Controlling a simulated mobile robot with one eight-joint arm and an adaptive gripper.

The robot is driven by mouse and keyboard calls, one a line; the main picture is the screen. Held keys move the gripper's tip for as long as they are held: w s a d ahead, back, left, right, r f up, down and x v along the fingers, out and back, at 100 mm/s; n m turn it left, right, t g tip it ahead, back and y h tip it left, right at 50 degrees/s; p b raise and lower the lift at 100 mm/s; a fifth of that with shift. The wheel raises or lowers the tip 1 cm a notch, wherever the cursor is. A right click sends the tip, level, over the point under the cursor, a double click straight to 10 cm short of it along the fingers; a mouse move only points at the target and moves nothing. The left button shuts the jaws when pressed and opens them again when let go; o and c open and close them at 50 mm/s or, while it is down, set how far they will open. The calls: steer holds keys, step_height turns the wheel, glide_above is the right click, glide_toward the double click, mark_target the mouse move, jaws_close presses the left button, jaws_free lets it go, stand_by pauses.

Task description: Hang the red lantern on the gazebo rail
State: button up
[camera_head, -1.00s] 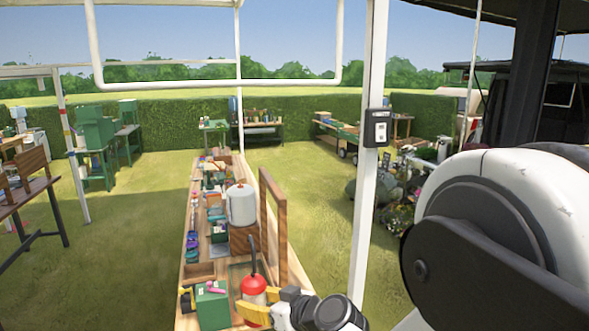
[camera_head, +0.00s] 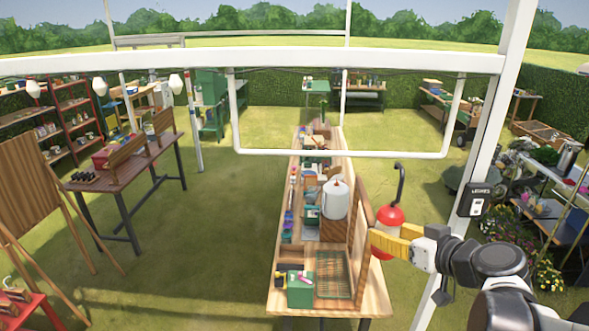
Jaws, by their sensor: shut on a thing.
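The red lantern (camera_head: 389,216) has a tall dark hook (camera_head: 400,180) on top and hangs roughly upright. My gripper (camera_head: 386,238) has yellow fingers shut on the lantern's body, which they partly hide. It holds the lantern in the air at the right side of the long wooden table. A white rail (camera_head: 340,154), the bottom bar of a U-shaped frame, hangs under the gazebo's white top beam (camera_head: 250,60). In the picture the rail is above and left of the lantern, and the hook is apart from it. I cannot tell the depth between them.
The long table (camera_head: 345,302) carries a white canister (camera_head: 335,200), a green box (camera_head: 300,290) and an upright wooden frame (camera_head: 360,240) near the lantern. A white gazebo post (camera_head: 485,150) with a small black box (camera_head: 478,200) stands to the right. Grass is open at left.

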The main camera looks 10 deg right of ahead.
steer(key=shift+w+d+r+b, duration=0.1)
steer(key=shift+w+d+b, duration=0.25)
steer(key=shift+w, duration=1)
steer(key=shift+w+d+b, duration=0.3)
steer(key=shift+w+d, duration=0.15)
steer(key=shift+w, duration=0.85)
steer(key=shift+w+d+r+b, duration=0.1)
steer(key=shift+w+d+b, duration=0.25)
steer(key=shift+w, duration=1)
steer(key=shift+w+d+f+b, duration=0.35)
steer(key=shift+w+f+b, duration=0.2)
steer(key=shift+w, duration=0.7)
steer(key=shift+w+d+f+b, duration=0.4)
steer(key=shift+w+f+b, duration=0.15)
steer(key=shift+w, duration=0.65)
steer(key=shift+w+d+f+b, duration=0.35)
steer(key=shift+w+f+b, duration=0.2)
steer(key=shift+w, duration=0.7)
steer(key=shift+s+f+b, duration=0.1)
steer(key=shift+f+b, duration=0.15)
steer(key=shift+b, duration=0.15)
steer(key=o, duration=1.7)
steer(key=shift+o, duration=0.2)
steer(key=s+d+f, duration=0.1)
steer(key=s+d, duration=0.1)
steer(key=s, duration=1.1)
steer(key=shift+s+d+f+b, duration=0.25)
steer(key=shift+s+d+b, duration=0.1)
